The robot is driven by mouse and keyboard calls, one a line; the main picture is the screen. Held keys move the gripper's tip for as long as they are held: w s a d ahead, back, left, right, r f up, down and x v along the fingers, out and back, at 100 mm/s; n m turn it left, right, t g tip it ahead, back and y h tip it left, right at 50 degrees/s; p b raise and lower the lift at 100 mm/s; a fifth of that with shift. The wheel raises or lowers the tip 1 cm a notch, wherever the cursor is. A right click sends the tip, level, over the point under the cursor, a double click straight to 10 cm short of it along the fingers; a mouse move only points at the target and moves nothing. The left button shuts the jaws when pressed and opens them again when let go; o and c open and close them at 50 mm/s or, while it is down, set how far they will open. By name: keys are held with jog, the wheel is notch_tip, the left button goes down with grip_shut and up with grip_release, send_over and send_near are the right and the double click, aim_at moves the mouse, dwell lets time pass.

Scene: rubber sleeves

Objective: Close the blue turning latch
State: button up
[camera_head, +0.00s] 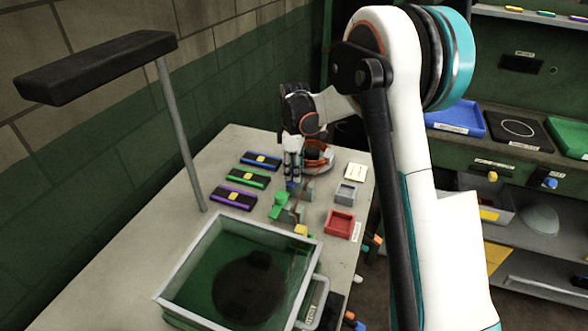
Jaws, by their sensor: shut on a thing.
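My gripper (292,179) reaches down over the back part of the workbench, with its fingers close together. A small blue piece, which looks like the blue turning latch (291,185), shows right at the fingertips, and the gripper is shut on it. The fingers hide most of this piece, so its turn angle cannot be told. A green latch-like piece (279,205) stands just in front, beside small grey blocks. A yellow piece (301,230) sits nearer the glass-walled tank.
Black cases with blue (261,161), green (246,178) and purple (233,198) stripes lie left of my gripper. A red tray (340,223) and a grey tray (345,194) lie right.

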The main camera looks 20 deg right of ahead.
jog(key=m, duration=0.8)
jog(key=shift+m, duration=0.4)
jog(key=m, duration=0.4)
jog(key=shift+p, duration=0.3)
jog(key=shift+m, duration=2.4)
jog(key=o, duration=1.1)
